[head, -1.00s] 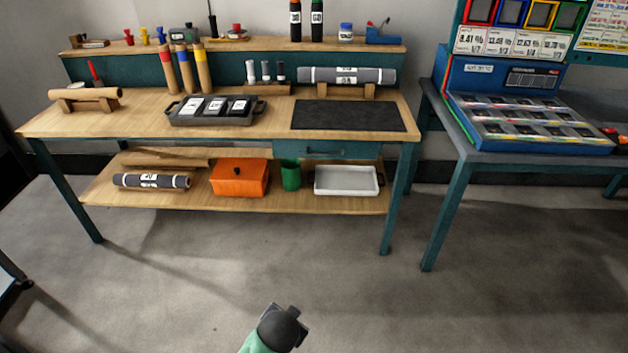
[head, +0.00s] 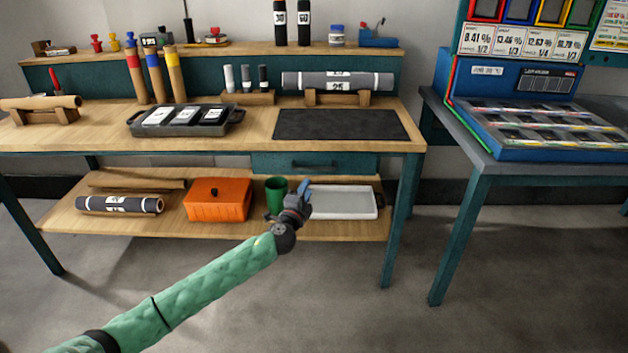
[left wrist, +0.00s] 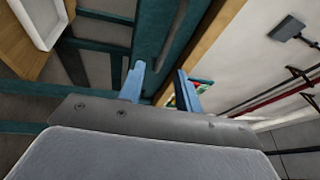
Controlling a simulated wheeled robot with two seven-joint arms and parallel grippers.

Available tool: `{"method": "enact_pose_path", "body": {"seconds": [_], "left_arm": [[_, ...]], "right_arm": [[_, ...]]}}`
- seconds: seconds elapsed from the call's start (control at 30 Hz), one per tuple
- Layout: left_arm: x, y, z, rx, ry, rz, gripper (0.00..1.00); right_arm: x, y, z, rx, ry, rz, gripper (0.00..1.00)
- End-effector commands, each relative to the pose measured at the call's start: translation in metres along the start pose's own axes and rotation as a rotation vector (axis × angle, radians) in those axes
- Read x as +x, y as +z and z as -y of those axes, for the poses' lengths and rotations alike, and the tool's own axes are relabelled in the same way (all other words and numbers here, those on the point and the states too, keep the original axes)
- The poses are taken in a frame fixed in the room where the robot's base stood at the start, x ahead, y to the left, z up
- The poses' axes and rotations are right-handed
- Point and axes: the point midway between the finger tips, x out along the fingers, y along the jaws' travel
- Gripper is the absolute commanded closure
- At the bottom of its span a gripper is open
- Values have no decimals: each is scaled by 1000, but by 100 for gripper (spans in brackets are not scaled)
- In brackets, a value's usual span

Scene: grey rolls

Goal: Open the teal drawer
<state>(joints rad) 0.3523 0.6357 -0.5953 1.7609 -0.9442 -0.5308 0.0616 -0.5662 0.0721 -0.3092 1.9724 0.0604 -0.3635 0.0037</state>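The teal drawer (head: 345,160) sits under the right part of the wooden bench top, below the dark mat, and looks shut. Its dark bar handle (head: 314,165) runs across the front. My left gripper (head: 304,187) is just below and in front of the handle, apart from it as far as I can tell. In the left wrist view its two blue fingers (left wrist: 160,85) are spread with nothing between them, and the teal drawer front (left wrist: 168,30) lies beyond the tips. My right gripper is in neither view.
On the lower shelf, a green cup (head: 275,192), an orange box (head: 217,200) and a white tray (head: 345,203) stand near my left gripper. The bench's front leg (head: 400,220) is to the right. The floor in front is clear.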

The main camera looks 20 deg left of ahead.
Motion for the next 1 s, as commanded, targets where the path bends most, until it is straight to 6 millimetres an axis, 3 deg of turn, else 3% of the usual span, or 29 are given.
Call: {"method": "enact_pose_path", "body": {"seconds": [0.2, 0.37, 0.8, 1.0], "left_arm": [[22, 12, 4, 101, -33, -56, 66], [32, 13, 6, 109, -36, -61, 66], [85, 10, 8, 107, -36, -59, 66], [97, 9, 8, 107, -34, -59, 66]], "right_arm": [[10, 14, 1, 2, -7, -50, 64], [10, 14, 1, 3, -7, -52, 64], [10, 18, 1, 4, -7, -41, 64], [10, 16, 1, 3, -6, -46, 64]]}}
